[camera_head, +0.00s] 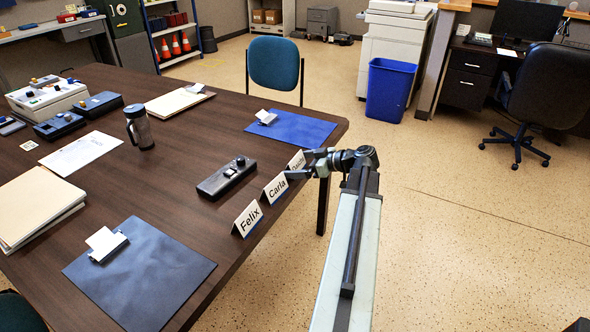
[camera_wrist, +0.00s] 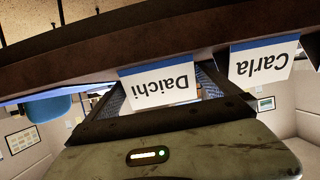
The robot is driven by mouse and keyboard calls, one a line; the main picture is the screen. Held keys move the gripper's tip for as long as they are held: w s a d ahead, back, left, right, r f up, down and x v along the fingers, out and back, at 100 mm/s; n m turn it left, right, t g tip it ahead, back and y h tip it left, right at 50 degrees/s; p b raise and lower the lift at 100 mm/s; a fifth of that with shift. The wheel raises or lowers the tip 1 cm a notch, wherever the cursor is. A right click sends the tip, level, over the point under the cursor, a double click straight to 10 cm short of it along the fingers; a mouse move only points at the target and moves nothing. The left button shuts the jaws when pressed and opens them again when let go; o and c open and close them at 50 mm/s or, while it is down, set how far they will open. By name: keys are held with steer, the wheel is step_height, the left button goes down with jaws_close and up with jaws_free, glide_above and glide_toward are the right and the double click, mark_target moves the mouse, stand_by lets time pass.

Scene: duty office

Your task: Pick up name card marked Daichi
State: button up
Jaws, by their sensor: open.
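The name card marked Daichi (camera_head: 297,160) stands near the right edge of the dark table, partly hidden by my gripper (camera_head: 302,165) in the head view. In the wrist view the Daichi card (camera_wrist: 160,85) appears upside down, white with a blue strip, in the gap between my fingers (camera_wrist: 162,92). My gripper is open at the table edge; I cannot tell whether a finger touches the card. The card marked Carla (camera_head: 275,188) stands beside it and shows at the right of the wrist view (camera_wrist: 265,60). The Felix card (camera_head: 247,219) stands nearer.
A blue chair (camera_head: 274,63) stands behind.

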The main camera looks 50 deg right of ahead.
mark_target(295, 157)
steer(key=shift+w+a+f, duration=0.15)
steer(key=shift+w+f, duration=0.2)
steer(key=shift+w, duration=0.15)
steer(key=shift+r, duration=0.1)
steer(key=c, duration=1.1)
steer(key=shift+c, duration=0.2)
steer(key=shift+r, duration=0.1)
step_height(295, 157, up, 3)
steer(key=p, duration=0.3)
steer(key=shift+r+p, duration=0.2)
steer(key=shift+p, duration=0.1)
steer(key=shift+s+r, duration=0.2)
steer(key=shift+s, duration=0.15)
steer(key=s+d+r+p, duration=0.1)
steer(key=s, duration=1.4)
steer(key=shift+s+d, duration=0.2)
steer(key=shift+d, duration=0.2)
